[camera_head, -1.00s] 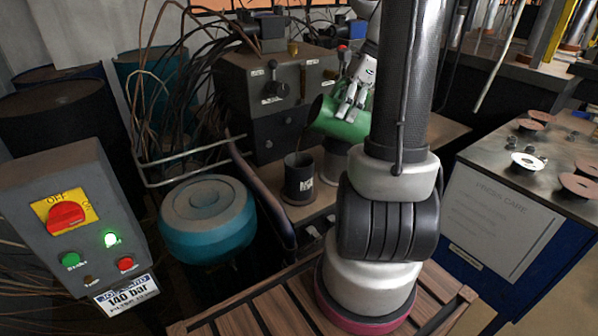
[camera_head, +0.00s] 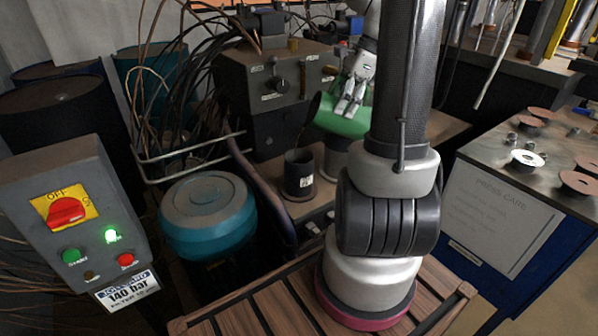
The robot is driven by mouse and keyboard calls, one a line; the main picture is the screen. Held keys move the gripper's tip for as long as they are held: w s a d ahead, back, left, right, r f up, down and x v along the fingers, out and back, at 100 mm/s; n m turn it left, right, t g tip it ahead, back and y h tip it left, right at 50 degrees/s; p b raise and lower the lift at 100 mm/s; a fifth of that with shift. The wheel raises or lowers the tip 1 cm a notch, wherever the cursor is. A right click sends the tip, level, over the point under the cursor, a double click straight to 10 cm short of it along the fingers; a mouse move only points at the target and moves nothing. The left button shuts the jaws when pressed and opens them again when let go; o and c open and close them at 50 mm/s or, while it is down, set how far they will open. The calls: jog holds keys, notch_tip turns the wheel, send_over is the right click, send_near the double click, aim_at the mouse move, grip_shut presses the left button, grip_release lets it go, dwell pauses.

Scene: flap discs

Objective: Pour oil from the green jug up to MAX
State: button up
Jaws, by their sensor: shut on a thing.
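The green jug (camera_head: 343,122) is tilted with its dark open mouth toward the left, in the middle of the head view. My gripper (camera_head: 350,104) is shut on the jug. A dark cylindrical cup (camera_head: 299,174) with a small pale label stands upright below and left of the jug's mouth. A thin brownish streak shows between the jug's lip and the cup, like oil running down. The oil level inside the cup and any MAX mark cannot be made out.
A dark machine block (camera_head: 275,95) with knobs and hoses stands behind the jug. A teal round tank (camera_head: 207,215) and a control box (camera_head: 65,215) are at left. A metal-topped bench (camera_head: 545,150) with discs is at right. My arm stands in front, close to the jug.

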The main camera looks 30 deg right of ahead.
jog(key=shift+p, duration=0.6)
jog(key=shift+w+a+g+h, duration=0.15)
jog(key=shift+a+g+h, duration=0.15)
jog(key=shift+h, duration=0.1)
dwell(1.3)
jog(key=shift+s+d+t+y, duration=0.4)
jog(key=shift+d+y, duration=0.2)
jog(key=shift+d, duration=0.1)
jog(key=shift+d+r+t+y, duration=0.2)
jog(key=shift+d+t+y, duration=0.1)
jog(key=shift+y, duration=0.2)
jog(key=shift+a+r, duration=0.2)
jog(key=shift+a, duration=0.1)
jog(key=shift+d, duration=0.1)
jog(key=shift+s+d+r+t+y+b, duration=0.2)
jog(key=shift+r+t+y+b, duration=0.2)
jog(key=shift+y+b, duration=0.2)
jog(key=shift+w+f+y, duration=0.1)
jog(key=shift+y, duration=0.4)
